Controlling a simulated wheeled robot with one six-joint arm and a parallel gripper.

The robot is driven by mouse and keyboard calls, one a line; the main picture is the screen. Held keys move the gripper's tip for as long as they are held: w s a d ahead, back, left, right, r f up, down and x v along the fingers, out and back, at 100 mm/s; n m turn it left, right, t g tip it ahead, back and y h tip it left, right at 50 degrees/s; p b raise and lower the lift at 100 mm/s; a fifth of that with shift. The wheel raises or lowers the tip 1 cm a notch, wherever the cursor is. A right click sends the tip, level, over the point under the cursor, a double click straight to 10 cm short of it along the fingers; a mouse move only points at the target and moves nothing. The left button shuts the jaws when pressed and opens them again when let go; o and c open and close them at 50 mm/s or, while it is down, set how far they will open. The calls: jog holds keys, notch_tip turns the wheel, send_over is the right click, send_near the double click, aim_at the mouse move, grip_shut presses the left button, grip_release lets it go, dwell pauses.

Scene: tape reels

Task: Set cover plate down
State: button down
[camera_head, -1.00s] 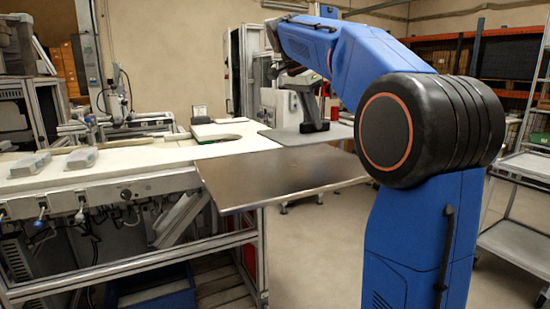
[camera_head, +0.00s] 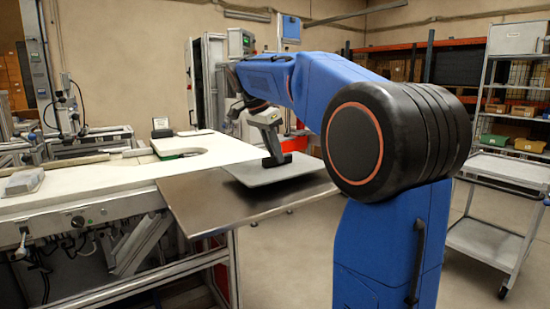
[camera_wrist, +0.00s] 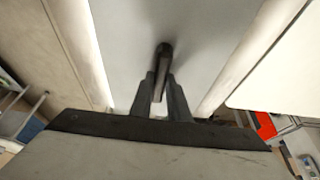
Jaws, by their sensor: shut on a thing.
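The cover plate (camera_head: 262,174) is a thin, flat, light grey sheet, roughly level over the brown metal shelf (camera_head: 200,208) beside the white worktop. I cannot tell whether it touches the shelf or hovers just above it. The plate's underside is hidden.
The white worktop (camera_head: 110,184) with a curved cutout lies left of the shelf. A grey block (camera_head: 24,182) sits at its left end. A grey wheeled cart (camera_head: 500,245) stands at the right. The near part of the shelf is bare.

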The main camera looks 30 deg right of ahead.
jog(key=shift+f, duration=0.65)
jog(key=shift+f, duration=0.1)
jog(key=c, duration=1.7)
grip_release()
jog(key=v, duration=1.2)
jog(key=shift+s, duration=0.15)
